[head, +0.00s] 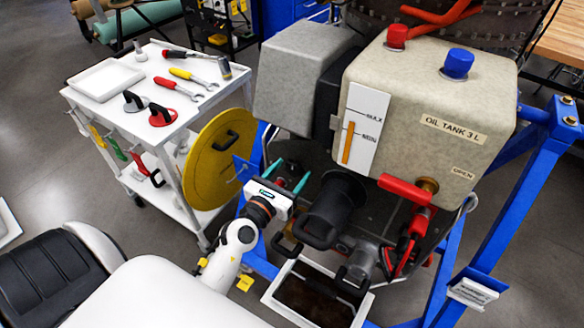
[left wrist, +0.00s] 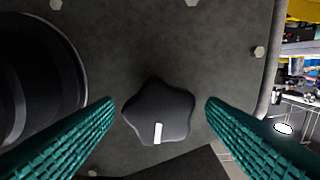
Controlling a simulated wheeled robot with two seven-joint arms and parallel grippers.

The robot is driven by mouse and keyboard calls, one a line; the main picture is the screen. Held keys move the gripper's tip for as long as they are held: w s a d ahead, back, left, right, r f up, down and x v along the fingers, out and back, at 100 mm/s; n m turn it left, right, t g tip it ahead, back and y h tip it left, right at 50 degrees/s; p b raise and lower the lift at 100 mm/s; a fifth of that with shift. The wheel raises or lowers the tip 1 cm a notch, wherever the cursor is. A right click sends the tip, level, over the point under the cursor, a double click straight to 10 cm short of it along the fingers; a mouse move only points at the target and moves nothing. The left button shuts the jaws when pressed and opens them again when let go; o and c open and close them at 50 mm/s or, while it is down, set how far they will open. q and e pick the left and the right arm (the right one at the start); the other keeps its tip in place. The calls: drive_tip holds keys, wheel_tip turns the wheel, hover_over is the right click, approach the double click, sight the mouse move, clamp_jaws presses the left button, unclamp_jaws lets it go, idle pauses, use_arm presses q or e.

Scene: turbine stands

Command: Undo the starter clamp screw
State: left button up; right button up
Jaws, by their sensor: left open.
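The clamp screw is a black star-shaped knob (left wrist: 158,112) with a white mark on its lower part, on a dark grey plate (left wrist: 150,40). In the left wrist view it sits between the two teal ribbed fingers of my left gripper (left wrist: 160,112), with a gap on each side. My left gripper (head: 288,176) is open in the head view, its fingers pointing at the dark panel under the tank. The knob cannot be made out in the head view. A black cylinder (head: 335,203) is just right of the gripper. My right gripper is out of view.
The oil tank (head: 432,95) with a red-handled valve (head: 405,190) hangs above right. A white tray (head: 275,292) with a dark inside lies below. A yellow disc (head: 210,165) leans by the white tool cart (head: 155,75). A blue frame (head: 500,210) stands right.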

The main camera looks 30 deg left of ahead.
use_arm(q)
drive_tip(key=shift+w, duration=0.5)
idle(0.3)
